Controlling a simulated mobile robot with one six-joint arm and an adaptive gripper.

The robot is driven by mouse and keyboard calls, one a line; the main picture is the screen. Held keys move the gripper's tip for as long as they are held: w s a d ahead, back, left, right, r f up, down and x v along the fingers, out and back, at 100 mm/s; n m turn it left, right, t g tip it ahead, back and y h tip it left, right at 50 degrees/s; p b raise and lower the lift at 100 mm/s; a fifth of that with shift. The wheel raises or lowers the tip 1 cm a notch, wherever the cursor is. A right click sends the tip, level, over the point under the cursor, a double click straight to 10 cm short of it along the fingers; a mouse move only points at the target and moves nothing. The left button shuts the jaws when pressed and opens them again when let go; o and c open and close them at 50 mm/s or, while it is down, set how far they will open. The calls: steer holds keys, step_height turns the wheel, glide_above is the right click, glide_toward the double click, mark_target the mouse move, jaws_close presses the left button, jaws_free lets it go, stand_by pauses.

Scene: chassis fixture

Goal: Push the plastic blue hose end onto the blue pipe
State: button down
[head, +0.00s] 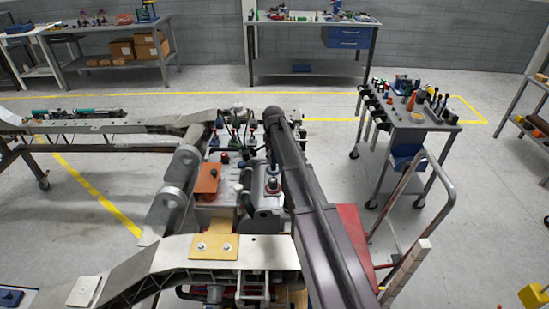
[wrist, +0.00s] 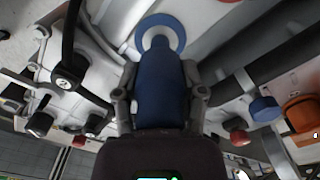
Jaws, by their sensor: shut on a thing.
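In the wrist view, my gripper (wrist: 160,103) is shut on the blue hose end (wrist: 160,88), with one grey finger on each side of it. A blue ring with a pale centre (wrist: 178,36) lies just past the far end of the hose end and looks like the blue pipe. The hose end points at the ring and overlaps its lower edge in the picture. I cannot tell whether they touch. In the head view, my arm covers part of the work area, and I cannot make out the hose end or the ring clearly.
A blue cap (wrist: 265,108), a red cap (wrist: 240,137) and an orange part (wrist: 302,112) sit to the right in the wrist view. A black hose (wrist: 70,45) runs along the left. In the head view, a tool cart (head: 425,122) stands right of the chassis.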

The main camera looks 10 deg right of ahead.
mark_target(274, 164)
steer(key=shift+f, duration=0.2)
steer(key=shift+f+b, duration=1.05)
steer(key=shift+b, duration=0.2)
steer(key=shift+f+b, duration=0.6)
steer(key=shift+c, duration=0.5)
jaws_free()
steer(key=shift+r, duration=0.1)
step_height(274, 164, up, 6)
steer(key=p, duration=0.6)
stand_by(0.5)
